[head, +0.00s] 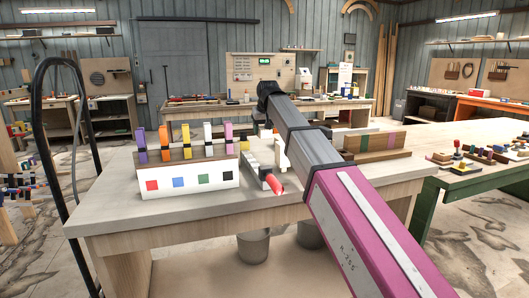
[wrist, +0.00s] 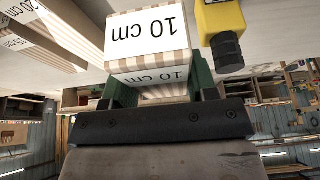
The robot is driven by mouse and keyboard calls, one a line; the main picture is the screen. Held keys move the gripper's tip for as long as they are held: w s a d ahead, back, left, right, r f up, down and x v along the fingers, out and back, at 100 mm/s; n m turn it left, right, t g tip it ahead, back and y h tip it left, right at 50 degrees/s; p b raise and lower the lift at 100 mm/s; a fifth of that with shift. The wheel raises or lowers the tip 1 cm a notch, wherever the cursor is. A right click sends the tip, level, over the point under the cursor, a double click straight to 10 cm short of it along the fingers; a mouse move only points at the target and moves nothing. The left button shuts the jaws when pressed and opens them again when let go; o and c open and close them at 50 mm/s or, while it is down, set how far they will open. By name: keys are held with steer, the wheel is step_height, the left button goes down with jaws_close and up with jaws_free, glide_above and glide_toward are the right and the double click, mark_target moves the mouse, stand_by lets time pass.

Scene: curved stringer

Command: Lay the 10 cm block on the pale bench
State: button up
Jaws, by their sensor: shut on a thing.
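The 10 cm block (wrist: 150,38) is striped wood with white faces lettered "10 cm". In the wrist view it is between the green fingers of my gripper (wrist: 155,82), which is shut on it. The pale bench (head: 115,205) stands in front of me in the head view, with a light grey top and pale wooden sides. In the head view my arm reaches over this bench. My gripper and the block cannot be made out clearly there. Whether the block touches a surface cannot be told.
A white rack (head: 190,185) with colored uprights stands on the bench's left part. A red-tipped tool (head: 274,184) lies near its middle. Longer labeled blocks (wrist: 50,32) and a yellow, black-capped object (wrist: 221,30) flank the held block. The bench's front left is clear.

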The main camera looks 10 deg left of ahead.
mark_target(262, 155)
step_height(262, 155, down, 9)
steer(key=shift+r, duration=0.1)
stand_by(0.3)
steer(key=o, duration=0.7)
steer(key=v, duration=1.2)
